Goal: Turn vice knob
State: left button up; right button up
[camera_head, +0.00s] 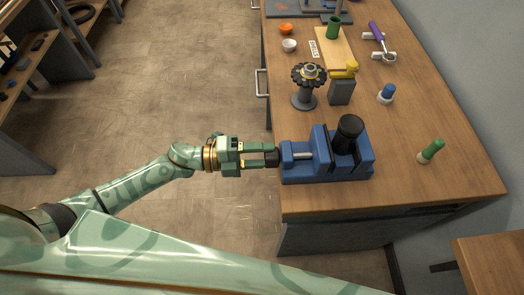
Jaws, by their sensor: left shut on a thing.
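A blue vice (328,165) sits at the left edge of the wooden workbench, near its front corner. Its dark knob (272,158) points left, out over the bench edge. A black cylindrical part (348,133) stands in the vice's jaws. My left gripper (264,158) reaches in from the left at the vice's level. Its fingers are shut on the knob, one on the far side and one on the near side, and partly hide it. My right gripper does not show.
The workbench (400,170) also holds a black gear on a stand (308,84), a grey block with a yellow top (342,88), a blue-topped piece (386,93) and a green-handled tool (431,150). Open floor (180,80) lies left of the bench.

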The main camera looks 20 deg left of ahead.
pick_arm(q)
jog(key=shift+n+p, duration=0.45)
jog(key=shift+n, duration=0.75)
jog(key=o, duration=1)
jog(key=shift+a, duration=0.15)
jog(key=b+v, duration=0.1)
jog(key=v, duration=1.5)
